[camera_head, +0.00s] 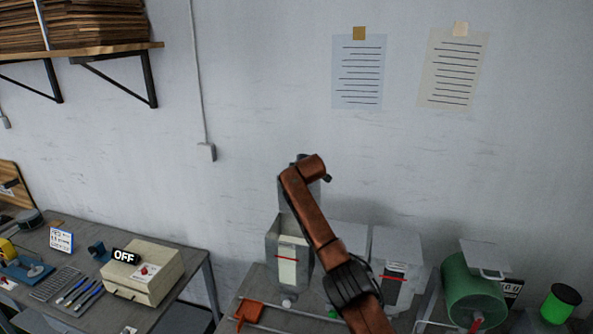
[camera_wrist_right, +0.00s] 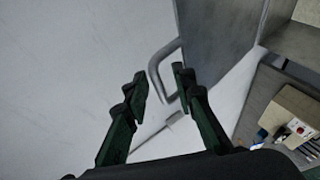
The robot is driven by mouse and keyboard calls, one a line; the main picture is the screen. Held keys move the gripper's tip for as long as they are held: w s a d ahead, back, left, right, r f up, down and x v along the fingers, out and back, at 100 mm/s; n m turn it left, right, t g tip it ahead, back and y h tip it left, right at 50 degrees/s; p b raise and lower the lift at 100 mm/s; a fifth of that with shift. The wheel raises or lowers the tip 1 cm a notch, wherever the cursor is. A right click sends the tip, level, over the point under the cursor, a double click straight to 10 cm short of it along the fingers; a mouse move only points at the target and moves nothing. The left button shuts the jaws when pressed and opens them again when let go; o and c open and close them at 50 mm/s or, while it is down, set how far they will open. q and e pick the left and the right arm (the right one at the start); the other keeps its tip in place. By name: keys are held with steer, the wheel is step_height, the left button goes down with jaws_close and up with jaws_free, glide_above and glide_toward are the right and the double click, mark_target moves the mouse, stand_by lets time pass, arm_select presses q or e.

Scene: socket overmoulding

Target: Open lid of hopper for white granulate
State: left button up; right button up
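The leftmost grey hopper (camera_head: 274,243) has a pale fill window (camera_head: 287,270) with a red line. Its top looks open, and its grey lid (camera_head: 285,203) stands raised behind it, partly hidden by my right arm. In the right wrist view the lid (camera_wrist_right: 213,35) is a grey panel with a bent bar handle (camera_wrist_right: 154,72). My right gripper (camera_wrist_right: 160,80) is open, its two dark green fingers on either side of the handle's lower part. I cannot tell whether they touch it. In the head view my right arm hides that gripper. My left gripper is out of view.
Another hopper with a closed lid (camera_head: 397,243) and dark window stands to the right, beside a green drum (camera_head: 470,290). A red scoop (camera_head: 249,312) lies on the bench front. A beige box marked OFF (camera_head: 150,275) sits on the left table (camera_head: 35,240).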

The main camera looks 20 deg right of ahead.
steer(key=v, duration=1.2)
stand_by(0.6)
